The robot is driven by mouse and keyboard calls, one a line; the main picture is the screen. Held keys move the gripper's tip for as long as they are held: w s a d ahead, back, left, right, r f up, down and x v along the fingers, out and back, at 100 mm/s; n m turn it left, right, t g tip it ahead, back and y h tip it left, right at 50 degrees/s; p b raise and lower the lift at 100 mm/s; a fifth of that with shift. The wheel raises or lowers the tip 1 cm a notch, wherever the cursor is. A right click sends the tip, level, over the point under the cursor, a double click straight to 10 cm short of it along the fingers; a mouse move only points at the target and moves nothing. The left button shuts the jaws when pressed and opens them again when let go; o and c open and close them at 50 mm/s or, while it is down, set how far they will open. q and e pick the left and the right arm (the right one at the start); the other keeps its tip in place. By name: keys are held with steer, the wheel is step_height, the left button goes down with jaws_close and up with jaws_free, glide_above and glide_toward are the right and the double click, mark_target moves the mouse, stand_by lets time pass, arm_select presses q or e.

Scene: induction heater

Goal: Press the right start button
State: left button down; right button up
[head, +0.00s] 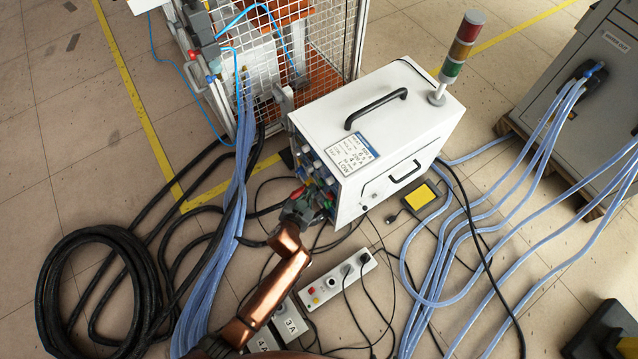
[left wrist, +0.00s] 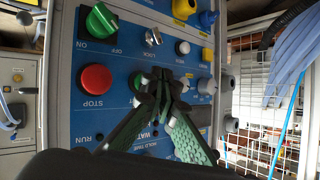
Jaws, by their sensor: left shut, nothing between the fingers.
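The white heater box (head: 385,125) stands on the floor with a blue control panel on its left face. In the left wrist view the panel (left wrist: 118,65) fills the middle and its lettering appears turned. It has a red STOP button (left wrist: 95,78), a green ON/OFF knob (left wrist: 102,21) and several smaller controls. My left gripper (head: 322,196) is at the lower part of the panel. In the left wrist view its closed fingertips (left wrist: 163,78) are right in front of the panel, covering part of it.
A stack light (head: 459,55) stands on the box. A wire cage (head: 275,50) is behind it at left. Black cables (head: 95,290) and blue hoses (head: 215,250) cover much of the floor. A power strip (head: 337,279) and a yellow-topped pedal (head: 420,197) lie in front.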

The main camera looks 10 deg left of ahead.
arm_select(q)
steer(key=s+a+p, duration=0.2)
steer(key=s+a, duration=0.1)
steer(key=shift+s+a, duration=0.25)
steer(key=shift+s, duration=0.05)
arm_select(e)
steer(key=r, duration=0.1)
steer(key=w+r, duration=0.1)
steer(key=r, duration=0.1)
stand_by(0.8)
